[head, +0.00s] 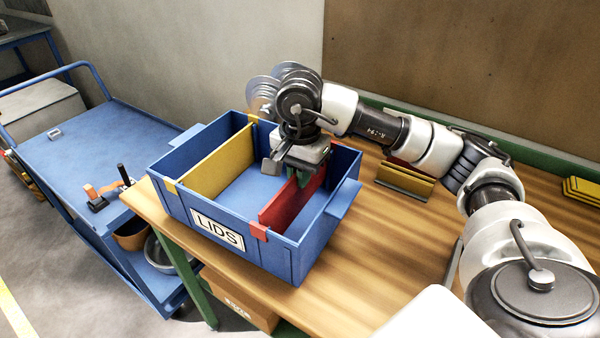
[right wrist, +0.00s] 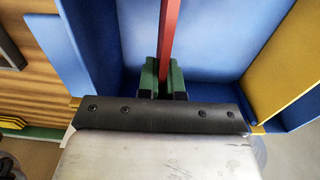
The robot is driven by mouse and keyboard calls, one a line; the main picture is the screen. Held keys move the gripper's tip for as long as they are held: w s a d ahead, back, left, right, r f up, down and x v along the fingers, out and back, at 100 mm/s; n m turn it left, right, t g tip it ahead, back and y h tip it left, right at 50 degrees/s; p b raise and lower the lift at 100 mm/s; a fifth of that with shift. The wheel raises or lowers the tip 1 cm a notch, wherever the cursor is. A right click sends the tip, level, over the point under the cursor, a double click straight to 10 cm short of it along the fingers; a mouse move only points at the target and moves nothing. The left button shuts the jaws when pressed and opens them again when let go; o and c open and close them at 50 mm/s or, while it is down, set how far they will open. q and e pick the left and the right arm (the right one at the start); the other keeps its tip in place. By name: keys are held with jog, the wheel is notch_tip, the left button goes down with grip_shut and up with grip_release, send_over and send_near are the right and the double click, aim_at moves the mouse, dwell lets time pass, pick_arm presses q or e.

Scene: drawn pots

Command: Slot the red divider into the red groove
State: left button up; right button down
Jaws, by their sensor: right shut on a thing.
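The red divider (head: 283,206) is upright inside the blue bin (head: 275,262) labelled LIDS, toward its right side. Its near end is at the red groove mark (head: 259,231) on the front wall and stands a little above the rim. How deep it sits is hidden. My right gripper (head: 303,172) is over the bin, shut on the divider's top edge. In the right wrist view, the green fingers (right wrist: 162,80) are on either side of the red divider (right wrist: 169,30). The far groove is hidden behind my gripper. My left gripper is out of view.
A yellow divider (head: 218,163) stands across the bin's left part. A rack (head: 404,181) with yellow and red dividers is on the wooden table (head: 375,255), right of the bin. Yellow pieces (head: 582,190) lie at far right. A blue cart (head: 85,160) stands at left.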

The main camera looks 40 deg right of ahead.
jog(key=shift+f+b, duration=1.55)
jog(key=shift+f, duration=0.2)
jog(key=c, duration=1.2)
grip_release()
notch_tip(320, 180, up, 11)
jog(key=shift+f+p, duration=0.1)
jog(key=shift+p, duration=0.45)
